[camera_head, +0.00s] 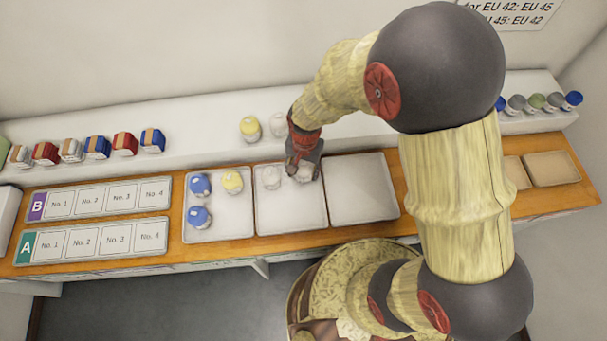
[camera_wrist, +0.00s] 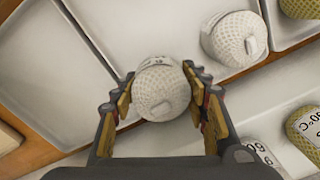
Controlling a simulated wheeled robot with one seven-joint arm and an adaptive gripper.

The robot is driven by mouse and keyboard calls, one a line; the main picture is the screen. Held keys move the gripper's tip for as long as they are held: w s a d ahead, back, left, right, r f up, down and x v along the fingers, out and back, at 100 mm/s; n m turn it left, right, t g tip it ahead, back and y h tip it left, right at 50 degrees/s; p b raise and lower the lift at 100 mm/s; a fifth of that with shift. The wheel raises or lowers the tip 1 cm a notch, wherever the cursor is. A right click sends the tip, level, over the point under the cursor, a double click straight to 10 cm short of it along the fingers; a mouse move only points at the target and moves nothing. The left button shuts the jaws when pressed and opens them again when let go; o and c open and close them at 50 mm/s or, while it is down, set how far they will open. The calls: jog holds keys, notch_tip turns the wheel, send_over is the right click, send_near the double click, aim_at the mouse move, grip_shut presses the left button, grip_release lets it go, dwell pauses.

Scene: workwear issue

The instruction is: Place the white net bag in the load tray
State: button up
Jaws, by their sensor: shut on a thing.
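My gripper (camera_head: 303,163) is at the back right of the middle white tray (camera_head: 290,214). In the wrist view, my gripper (camera_wrist: 162,88) is shut on a white net bag (camera_wrist: 163,94), with a finger on each side. The held bag (camera_head: 305,174) is partly hidden by the gripper in the head view. I cannot tell whether it touches the tray floor. A second white net bag (camera_head: 271,178) stands in the middle tray, left of the held one; it also shows in the wrist view (camera_wrist: 235,40). No visible label marks which tray is the load tray.
The left tray (camera_head: 222,231) holds blue bags (camera_head: 201,217) and a yellow one (camera_head: 232,182). The right tray (camera_head: 362,190) looks empty. Boxes (camera_head: 97,147) line the left ledge.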

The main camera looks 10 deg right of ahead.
aim_at(304, 164)
jog(key=shift+f, duration=1.3)
jog(key=shift+f, duration=0.1)
jog(key=o, duration=0.9)
jog(key=r+p, duration=0.1)
jog(key=r, duration=1.1)
jog(key=shift+s+d+r+p, duration=0.1)
jog(key=shift+d+r+p, duration=0.1)
jog(key=shift+r+p, duration=0.15)
jog(key=s+d+r+n+t, duration=0.2)
jog(key=d+r, duration=0.3)
jog(key=r, duration=0.8)
jog(key=s+d+r+n+t, duration=0.3)
jog(key=s+d+r, duration=0.3)
jog(key=s+r, duration=0.4)
jog(key=shift+s+d+r+n, duration=0.15)
jog(key=shift+d+r+n, duration=0.2)
jog(key=shift+r, duration=0.25)
